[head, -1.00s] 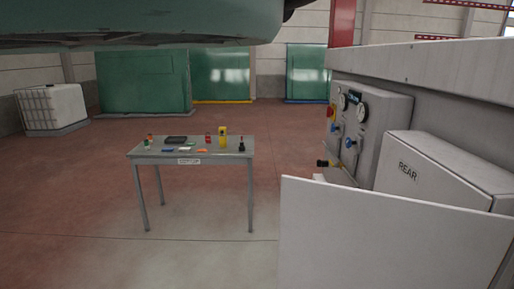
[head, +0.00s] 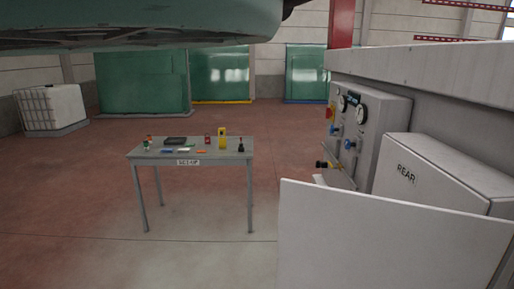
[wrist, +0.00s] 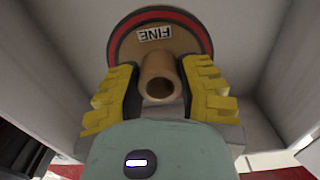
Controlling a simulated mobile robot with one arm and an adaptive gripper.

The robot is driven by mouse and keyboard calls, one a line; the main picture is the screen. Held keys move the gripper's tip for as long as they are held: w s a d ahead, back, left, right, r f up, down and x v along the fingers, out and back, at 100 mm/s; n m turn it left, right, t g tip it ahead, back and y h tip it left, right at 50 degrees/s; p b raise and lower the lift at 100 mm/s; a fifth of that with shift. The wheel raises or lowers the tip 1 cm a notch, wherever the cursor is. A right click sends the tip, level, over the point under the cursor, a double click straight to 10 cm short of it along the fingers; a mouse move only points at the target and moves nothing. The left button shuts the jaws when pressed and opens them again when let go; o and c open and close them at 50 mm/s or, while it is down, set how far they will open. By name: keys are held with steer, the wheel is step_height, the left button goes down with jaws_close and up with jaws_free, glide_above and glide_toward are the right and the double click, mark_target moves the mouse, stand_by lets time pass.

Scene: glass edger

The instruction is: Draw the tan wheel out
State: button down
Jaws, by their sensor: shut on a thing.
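The tan wheel (wrist: 180,35) shows in the wrist view, a round disc with a red rim and a label reading "FINE" upside down. Its tan hollow hub (wrist: 159,79) points toward the camera. My gripper (wrist: 159,88), with yellow and black fingers, is shut on this hub, one finger on each side. The wheel lies between pale walls of a housing; its far side is hidden. Neither the wheel nor my gripper shows in the head view.
Pale housing walls (wrist: 264,75) flank the wheel closely. In the head view, a white panel (head: 390,240) and a box marked "REAR" (head: 430,175) stand at the right, beside a gauge panel (head: 375,130). A grey table (head: 225,155) with small items stands on open floor.

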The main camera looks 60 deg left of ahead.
steer(key=v, duration=0.6)
steer(key=shift+s+a, duration=0.25)
steer(key=shift+a, duration=0.05)
